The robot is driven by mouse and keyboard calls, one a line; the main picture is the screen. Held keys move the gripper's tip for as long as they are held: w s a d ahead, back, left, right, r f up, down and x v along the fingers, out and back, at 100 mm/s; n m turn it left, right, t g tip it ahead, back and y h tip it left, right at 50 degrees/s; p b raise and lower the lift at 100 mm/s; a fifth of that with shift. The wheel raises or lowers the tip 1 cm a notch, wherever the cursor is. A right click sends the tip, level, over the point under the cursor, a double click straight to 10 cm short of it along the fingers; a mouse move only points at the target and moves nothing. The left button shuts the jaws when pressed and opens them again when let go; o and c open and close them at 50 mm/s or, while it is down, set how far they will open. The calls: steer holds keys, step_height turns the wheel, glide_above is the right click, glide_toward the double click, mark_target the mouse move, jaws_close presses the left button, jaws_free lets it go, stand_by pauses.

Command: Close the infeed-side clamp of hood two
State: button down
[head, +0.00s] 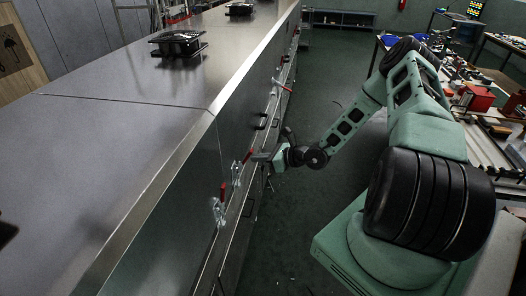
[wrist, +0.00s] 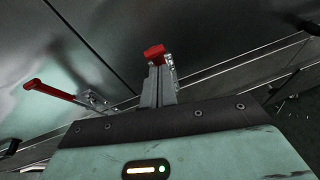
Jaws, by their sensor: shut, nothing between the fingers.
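My gripper (head: 256,157) reaches the side panel of the long steel dryer in the head view. Its fingers (wrist: 158,86) are shut together and hold nothing. A toggle clamp (head: 236,172) with a red handle is right at the fingertips. In the wrist view its red handle (wrist: 154,52) shows just beyond the fingertips, and the fingers hide part of this clamp. I cannot tell whether they touch. Another clamp (head: 218,212) with an upright red handle (head: 223,190) is nearer the camera. In the wrist view, a clamp (wrist: 93,98) at left has its red handle (wrist: 48,90) sticking out. I cannot tell which clamp is the infeed-side one.
A further clamp handle (head: 284,87) sticks out farther along the dryer. Black handles (head: 261,124) sit on the panel. Black fittings (head: 178,43) stand on the dryer top (head: 120,85). A cluttered bench (head: 500,135) is at right. The green floor (head: 325,85) between is mostly open.

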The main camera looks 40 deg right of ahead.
mark_target(250, 152)
steer(key=shift+w+a+r+h+p, duration=0.3)
steer(key=shift+w+a+r+p, duration=0.75)
steer(key=shift+w, duration=0.2)
steer(key=shift+w+r, duration=0.15)
steer(key=shift+r, duration=0.05)
